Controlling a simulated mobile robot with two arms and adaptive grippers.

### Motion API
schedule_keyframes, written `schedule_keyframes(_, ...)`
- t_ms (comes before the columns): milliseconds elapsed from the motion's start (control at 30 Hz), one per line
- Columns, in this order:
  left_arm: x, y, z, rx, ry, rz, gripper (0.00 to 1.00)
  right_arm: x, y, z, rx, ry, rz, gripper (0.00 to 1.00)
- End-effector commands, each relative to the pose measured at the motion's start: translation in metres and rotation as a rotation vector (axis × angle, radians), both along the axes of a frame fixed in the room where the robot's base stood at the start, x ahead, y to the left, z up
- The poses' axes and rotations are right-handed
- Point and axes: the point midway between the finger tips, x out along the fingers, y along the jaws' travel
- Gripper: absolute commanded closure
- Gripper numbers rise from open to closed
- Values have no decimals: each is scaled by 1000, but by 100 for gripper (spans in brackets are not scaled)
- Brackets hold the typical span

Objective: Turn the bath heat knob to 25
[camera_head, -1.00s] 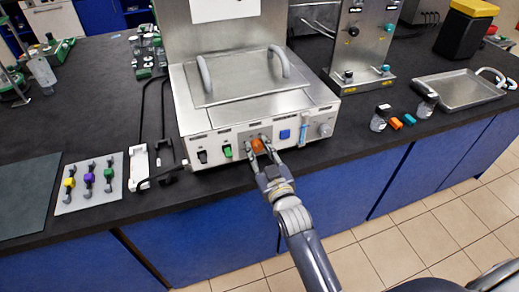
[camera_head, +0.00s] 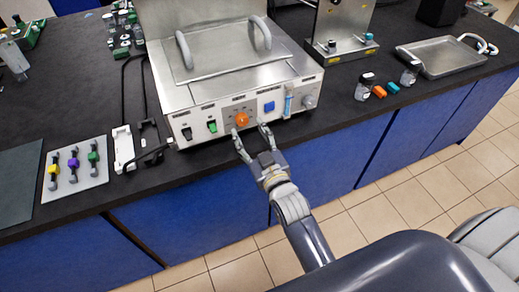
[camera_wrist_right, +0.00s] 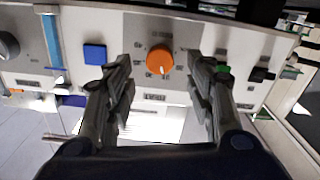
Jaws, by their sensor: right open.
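The orange heat knob (camera_head: 242,118) is on the front panel of the steel bath (camera_head: 230,65). In the right wrist view the knob (camera_wrist_right: 160,59) lies between my two fingertips in the picture, with gaps on both sides. A pale mark shows at its lower edge there, but the scale numbers are too small to read. My right gripper (camera_head: 250,130) is open and empty, its fingers spread in front of the panel, just below the knob in the head view. It also shows open in the right wrist view (camera_wrist_right: 160,62). My left gripper is not in view.
A green switch (camera_head: 212,126) and a black switch (camera_head: 187,134) are left of the knob. A blue button (camera_head: 269,107) and a grey knob (camera_head: 309,101) are to its right. Small bottles and a metal tray (camera_head: 455,60) stand further right on the dark bench.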

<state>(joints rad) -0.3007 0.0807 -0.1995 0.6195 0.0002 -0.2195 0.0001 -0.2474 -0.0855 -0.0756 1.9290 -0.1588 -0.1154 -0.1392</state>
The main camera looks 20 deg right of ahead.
Motion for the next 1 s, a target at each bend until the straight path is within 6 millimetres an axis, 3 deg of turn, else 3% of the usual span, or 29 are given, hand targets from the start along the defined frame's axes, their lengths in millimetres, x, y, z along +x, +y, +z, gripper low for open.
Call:
schedule_keyframes(200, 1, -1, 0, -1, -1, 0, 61, -44, -1, -1, 0, 2, 1, 50)
schedule_keyframes(400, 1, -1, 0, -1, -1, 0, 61, -68, -2, 0, 0, 1, 1, 50)
schedule_keyframes(1000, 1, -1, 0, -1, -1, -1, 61, -74, -2, 0, 0, 0, 0, 50)
